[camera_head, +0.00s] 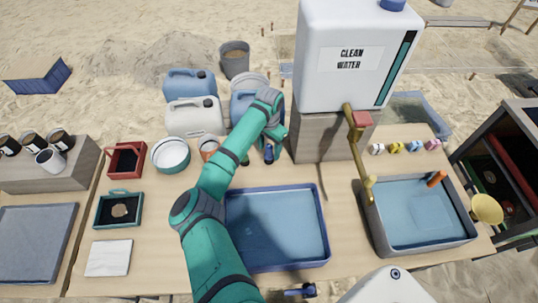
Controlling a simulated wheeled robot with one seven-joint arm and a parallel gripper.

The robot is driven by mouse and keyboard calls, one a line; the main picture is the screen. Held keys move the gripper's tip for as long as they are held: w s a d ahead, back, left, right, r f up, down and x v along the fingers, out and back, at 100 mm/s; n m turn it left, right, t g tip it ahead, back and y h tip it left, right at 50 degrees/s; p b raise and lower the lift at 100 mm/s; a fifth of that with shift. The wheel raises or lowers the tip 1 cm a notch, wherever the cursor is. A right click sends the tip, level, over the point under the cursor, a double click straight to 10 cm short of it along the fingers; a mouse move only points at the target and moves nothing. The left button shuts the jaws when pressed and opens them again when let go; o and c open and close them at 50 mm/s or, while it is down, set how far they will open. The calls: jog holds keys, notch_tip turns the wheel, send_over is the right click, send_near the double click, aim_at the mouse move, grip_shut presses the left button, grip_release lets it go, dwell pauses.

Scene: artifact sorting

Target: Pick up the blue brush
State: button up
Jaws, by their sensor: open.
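A small dark blue item (269,153) shows on the table just below my gripper (271,139). It may be the blue brush, but it is too small and too partly covered to tell. Another dark blue item with a handle-like shape (298,291) lies at the table's front edge, below the blue tray; it too could be a brush. My green arm reaches across the table, its wrist bent down toward the back. My gripper is open, its fingers largely hidden by the wrist, and I cannot tell whether it touches the item below.
A blue tray (277,255) lies right of my arm. The clean water tank (345,60) stands behind, with a brass tap (357,150) and a basin (425,240) to the right. Jerrycans (193,118), an orange-rimmed can (208,148) and a white round tub (170,155) stand left of the wrist.

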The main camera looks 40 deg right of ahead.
aim_at(269, 154)
jog(key=shift+w+f, duration=0.15)
jog(key=shift+f, duration=2.2)
jog(key=c, duration=1.1)
jog(key=shift+r, duration=0.1)
jog(key=shift+c, duration=0.2)
